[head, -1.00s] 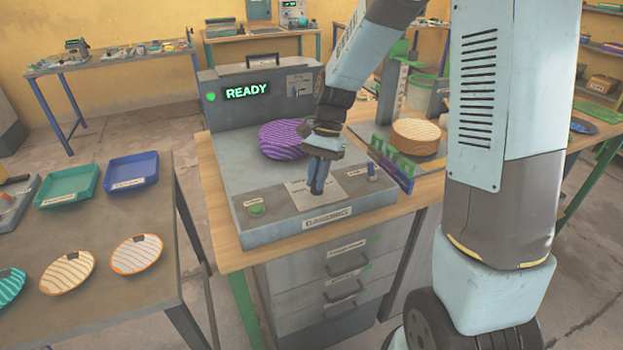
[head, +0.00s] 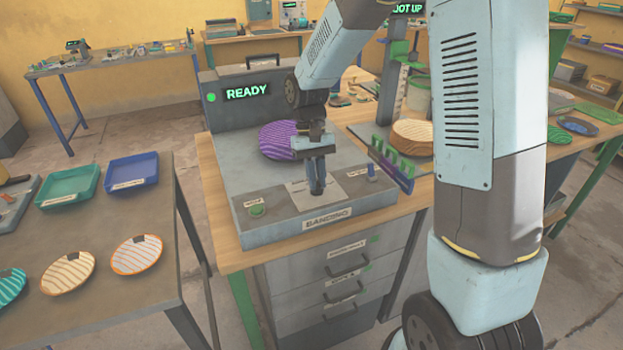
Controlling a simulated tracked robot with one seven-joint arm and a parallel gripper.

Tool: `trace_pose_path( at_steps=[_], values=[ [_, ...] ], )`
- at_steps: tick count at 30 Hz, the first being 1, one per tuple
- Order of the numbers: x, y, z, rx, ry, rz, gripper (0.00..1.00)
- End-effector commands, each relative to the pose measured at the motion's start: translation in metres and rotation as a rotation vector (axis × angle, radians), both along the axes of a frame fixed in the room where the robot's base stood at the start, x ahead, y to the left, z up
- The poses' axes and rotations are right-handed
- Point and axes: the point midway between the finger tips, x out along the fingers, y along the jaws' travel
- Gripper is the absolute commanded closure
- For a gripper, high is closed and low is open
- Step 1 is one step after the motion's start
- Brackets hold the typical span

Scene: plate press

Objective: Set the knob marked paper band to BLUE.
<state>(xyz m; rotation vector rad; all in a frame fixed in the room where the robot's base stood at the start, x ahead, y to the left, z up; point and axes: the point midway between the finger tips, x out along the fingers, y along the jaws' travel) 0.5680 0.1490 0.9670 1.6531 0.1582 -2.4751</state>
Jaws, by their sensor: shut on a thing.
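The banding machine (head: 275,232) stands on the wooden bench, with its display (head: 247,92) reading READY. My gripper (head: 316,190) points down at the middle of the machine's front panel, over a pale label plate (head: 333,189). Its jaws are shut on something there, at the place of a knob. The knob itself is hidden by the fingers, and its marking and setting cannot be read. A purple striped plate (head: 277,140) lies on the machine behind my gripper.
The left table (head: 110,200) holds a green tray (head: 68,187), a blue tray (head: 131,170) and several striped plates.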

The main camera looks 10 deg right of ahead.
Motion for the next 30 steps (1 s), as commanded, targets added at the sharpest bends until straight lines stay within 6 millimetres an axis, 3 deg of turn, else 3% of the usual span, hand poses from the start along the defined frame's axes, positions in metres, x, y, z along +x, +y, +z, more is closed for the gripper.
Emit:
trace_pose_path(
  at_steps=[22,23,30],
  values=[
    [0.0009,0.0018,-0.0003,0.003,-0.003,0.088,1.0],
    [0.0009,0.0018,-0.0003,0.003,-0.003,0.088,0.84],
    [0.0003,0.0018,-0.0001,0.002,-0.002,0.087,0.61]
  ],
)
